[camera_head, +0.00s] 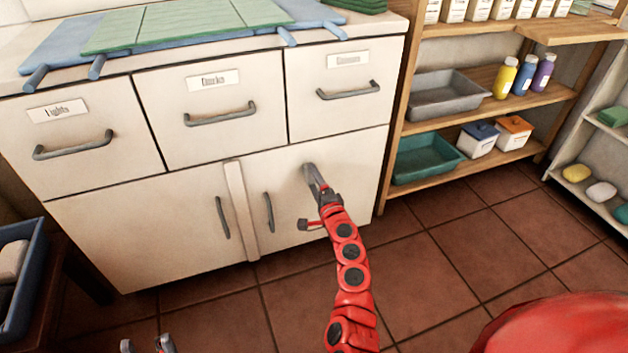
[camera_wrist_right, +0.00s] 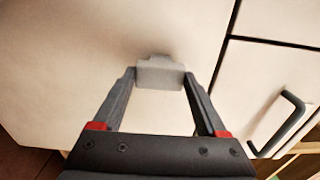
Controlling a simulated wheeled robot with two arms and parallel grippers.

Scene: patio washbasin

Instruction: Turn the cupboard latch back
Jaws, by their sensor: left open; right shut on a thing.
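The white cupboard (camera_head: 130,232) has two lower doors with grey handles. A pale grey block-like latch (camera_wrist_right: 160,73) sits on its white face in the right wrist view. My right gripper (camera_head: 313,178) reaches the upper part of the right door (camera_head: 345,165). In the right wrist view its fingertips (camera_wrist_right: 160,78) are on either side of the latch and hold it. In the head view the gripper largely hides the latch, so its turn angle cannot be told there. My left gripper (camera_head: 147,345) is open and empty at the bottom left edge, away from the cupboard.
Three labelled drawers with grey handles (camera_head: 220,114) are above the doors. A wooden shelf (camera_head: 540,105) with trays, bottles and boxes stands to the right. A blue crate (camera_head: 22,285) is at the left edge. The tiled floor (camera_head: 450,240) in front is clear.

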